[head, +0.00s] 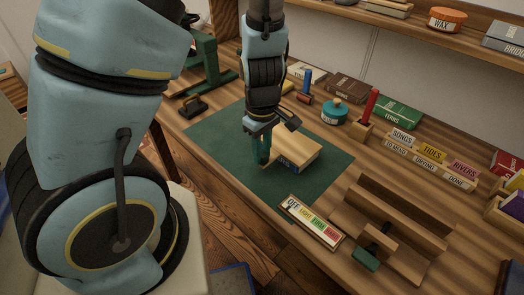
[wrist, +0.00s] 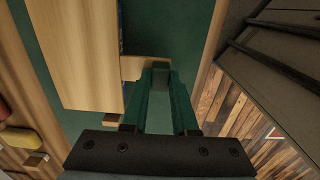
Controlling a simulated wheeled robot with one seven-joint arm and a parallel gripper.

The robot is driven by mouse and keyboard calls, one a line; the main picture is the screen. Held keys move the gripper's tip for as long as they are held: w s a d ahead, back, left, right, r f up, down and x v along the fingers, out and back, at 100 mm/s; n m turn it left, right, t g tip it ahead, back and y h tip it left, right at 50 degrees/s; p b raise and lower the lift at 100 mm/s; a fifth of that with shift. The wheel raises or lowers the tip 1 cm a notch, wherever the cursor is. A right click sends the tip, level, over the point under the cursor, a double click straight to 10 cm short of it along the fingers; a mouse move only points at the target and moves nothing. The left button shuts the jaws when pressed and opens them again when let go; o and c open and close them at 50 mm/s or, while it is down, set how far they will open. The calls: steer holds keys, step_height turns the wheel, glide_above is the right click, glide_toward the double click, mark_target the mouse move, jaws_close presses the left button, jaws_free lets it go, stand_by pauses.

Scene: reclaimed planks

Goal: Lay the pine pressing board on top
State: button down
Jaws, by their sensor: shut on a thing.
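The pine pressing board (head: 298,147) is pale wood and looks flat over a blue book (head: 306,164) on the green mat (head: 225,155). I cannot tell whether it rests fully on the book or hovers slightly above it. In the wrist view the board (wrist: 75,50) fills the upper left, with a small tab on its right side. My gripper (head: 264,160) points down at the board's left end in the head view. Its green fingers (wrist: 160,75) are shut on the tab. A thin blue strip of the book shows beside the board; the rest is hidden beneath it.
A label strip (head: 312,222) lies at the mat's front corner. A wooden trough (head: 395,230) stands to the right. Behind are a teal jar (head: 334,111), a red stick in a block (head: 370,105) and a green press (head: 205,60). The mat's left part is clear.

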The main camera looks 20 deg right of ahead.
steer(key=shift+f, duration=0.2)
steer(key=c, duration=0.6)
jaws_free()
step_height(320, 180, up, 11)
steer(key=p, duration=0.4)
steer(key=w+a+r+m, duration=0.2)
steer(key=a, duration=0.4)
steer(key=w+a+r+m+t, duration=0.1)
steer(key=w+a+r+m, duration=0.1)
steer(key=a, duration=0.5)
steer(key=w+a+r+m, duration=0.2)
steer(key=a+r+m, duration=0.1)
steer(key=a, duration=0.4)
steer(key=shift+w+a+r+t, duration=0.25)
steer(key=shift+t, duration=0.05)
